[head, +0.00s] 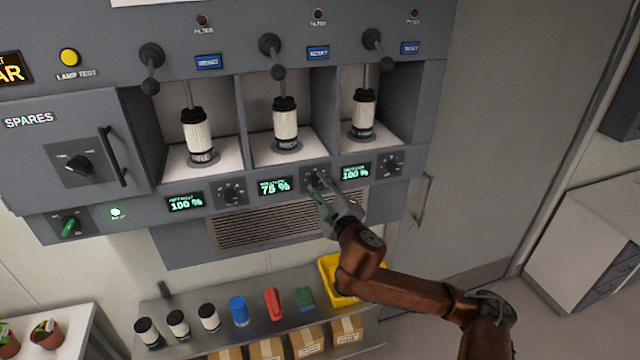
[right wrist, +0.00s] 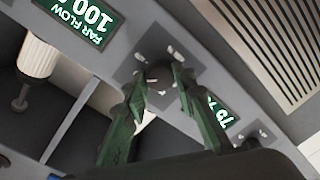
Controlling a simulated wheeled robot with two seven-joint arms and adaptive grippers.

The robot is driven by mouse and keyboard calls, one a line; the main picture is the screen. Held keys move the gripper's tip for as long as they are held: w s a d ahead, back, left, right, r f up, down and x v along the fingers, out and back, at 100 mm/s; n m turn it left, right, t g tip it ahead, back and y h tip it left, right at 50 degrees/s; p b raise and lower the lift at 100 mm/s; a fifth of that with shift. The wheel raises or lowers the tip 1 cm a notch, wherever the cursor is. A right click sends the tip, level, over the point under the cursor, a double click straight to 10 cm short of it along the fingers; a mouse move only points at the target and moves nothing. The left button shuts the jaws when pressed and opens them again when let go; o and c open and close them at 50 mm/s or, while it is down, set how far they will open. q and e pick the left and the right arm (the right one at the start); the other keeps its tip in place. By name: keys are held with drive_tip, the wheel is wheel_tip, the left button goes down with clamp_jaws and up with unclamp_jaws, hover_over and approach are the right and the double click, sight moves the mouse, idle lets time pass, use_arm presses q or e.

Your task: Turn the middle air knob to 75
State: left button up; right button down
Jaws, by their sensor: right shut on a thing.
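The middle air knob (head: 316,175) sits on the grey panel just right of the middle green display (head: 275,186), which reads 75 %. My right gripper (head: 323,191) reaches up to this knob from below right and is shut on it. In the right wrist view the two green fingers (right wrist: 160,78) stand on either side of the dark knob (right wrist: 157,76). The fingers hide part of the knob and of the middle display (right wrist: 220,112) there. My left gripper is not in view.
The left display (head: 185,203) and right display (head: 356,171) both read 100 %, with the left knob (head: 231,193) and right knob (head: 390,164) beside them. Filter cartridges stand in the bays above. A shelf (head: 185,325) with cartridges and a yellow bin (head: 330,268) lies below.

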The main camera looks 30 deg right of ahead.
drive_tip(key=shift+r, duration=0.1)
idle(0.3)
drive_tip(key=c, duration=1.6)
unclamp_jaws()
wheel_tip(320, 180, up, 10)
